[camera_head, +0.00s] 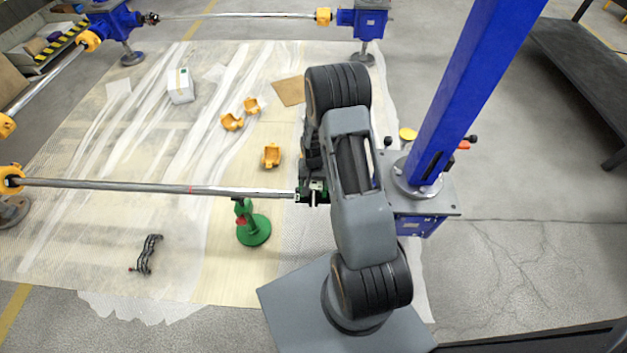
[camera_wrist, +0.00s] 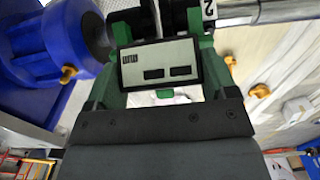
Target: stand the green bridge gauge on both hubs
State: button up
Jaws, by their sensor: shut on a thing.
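The green bridge gauge (camera_wrist: 160,65), with a grey display plate on its face, is in my gripper (camera_head: 312,188). In the wrist view its green legs reach up on either side of the shaft joint. A dark hub (camera_wrist: 94,35) beside the blue gearbox (camera_wrist: 45,50) lies at the left leg. A silver hub (camera_wrist: 209,11) marked 2, on the shaft, lies at the right leg. I cannot tell whether both feet touch the hubs. In the head view only small green parts of the gauge show beside my arm, which hides the joint.
The long shaft (camera_head: 150,186) runs left from my gripper. A green stand (camera_head: 251,226) is under it. Orange coupling pieces (camera_head: 271,155), a white box (camera_head: 181,86) and a dark chain-like thing (camera_head: 147,254) lie on the covered floor. A blue column (camera_head: 470,85) rises at the right.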

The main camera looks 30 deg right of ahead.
jog(key=shift+f+b, duration=0.35)
jog(key=shift+f, duration=0.15)
dwell(0.4)
jog(key=o, duration=1.1)
jog(key=shift+c, duration=0.2)
notch_tip(320, 180, up, 14)
jog(key=p, duration=0.3)
jog(key=shift+p, duration=0.4)
jog(key=shift+f, duration=0.1)
